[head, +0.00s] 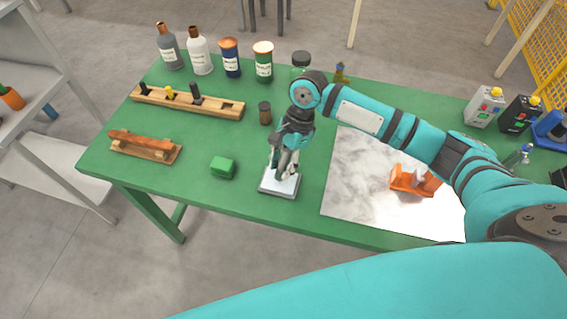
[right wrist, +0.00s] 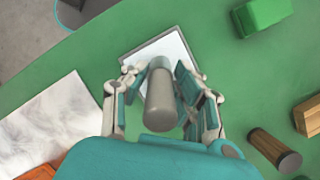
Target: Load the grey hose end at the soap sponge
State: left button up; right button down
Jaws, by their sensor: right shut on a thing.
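My right gripper (head: 285,166) is over the pale square pad in a shallow grey tray, which I take to be the soap sponge (head: 280,187). In the right wrist view the fingers of my right gripper (right wrist: 162,88) are shut on a grey cylinder, the grey hose end (right wrist: 160,100). The hose end is over the soap sponge (right wrist: 172,47), roughly upright. I cannot tell whether its lower end touches the pad. In the head view the fingers mostly hide the hose end. My left gripper is not in view.
A green block (head: 223,167) lies left of the pad on the green table (head: 225,200). A wooden rack (head: 220,108) holds several pegs behind it. A brown cylinder (head: 265,113) stands near my right arm. A marble-look sheet (head: 350,195) with an orange holder (head: 402,184) lies to the right.

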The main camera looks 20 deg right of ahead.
aim_at(283, 157)
jog(key=shift+f, duration=0.55)
dwell(0.6)
jog(key=shift+s+f+p, duration=0.15)
jog(key=shift+f+p, duration=0.05)
jog(key=shift+p, duration=0.7)
dwell(2.6)
notch_tip(283, 157, up, 7)
jog(key=p, duration=1)
jog(key=shift+r, duration=0.2)
jog(key=shift+f, duration=0.1)
dwell(0.3)
dwell(0.3)
